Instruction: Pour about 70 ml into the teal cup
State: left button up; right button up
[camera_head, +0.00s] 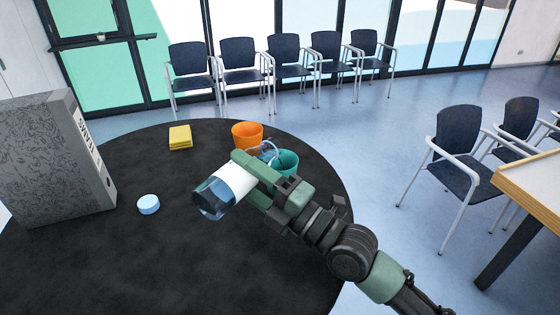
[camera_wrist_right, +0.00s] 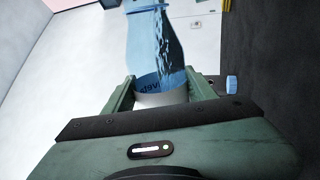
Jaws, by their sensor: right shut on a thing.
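My right gripper (camera_head: 250,178) is shut around a clear blue bottle (camera_head: 212,199) with a white label. The bottle lies tilted over, its base toward the camera and its neck end toward the cups. The teal cup (camera_head: 288,160) stands on the dark round table, partly hidden behind my gripper. The bottle's clear neck end shows near the teal cup's left rim; I cannot tell whether liquid enters the cup. In the right wrist view the bottle (camera_wrist_right: 152,45) sits between the fingers, with liquid and bright streaks inside. The cup's level is hidden. My left gripper is out of view.
An orange cup (camera_head: 247,134) stands just behind the teal cup. The table's front middle is clear. Chairs stand beyond.

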jog(key=n+b, duration=0.1)
jog(key=f+n+g+b, duration=0.1)
jog(key=n, duration=0.1)
jog(key=f+n+b, duration=0.1)
jog(key=n, duration=0.1)
jog(key=shift+s+a+f+g+y, duration=0.2)
jog(key=shift+s+a+g+y, duration=0.15)
jog(key=shift+s+g+y, duration=0.05)
jog(key=shift+r+b, duration=0.25)
jog(key=shift+b, duration=0.15)
jog(key=shift+r, duration=0.15)
jog(key=shift+n+b, duration=0.4)
jog(key=shift+n, duration=0.1)
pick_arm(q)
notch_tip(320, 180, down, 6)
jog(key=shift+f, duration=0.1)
pick_arm(e)
jog(key=shift+r, duration=0.1)
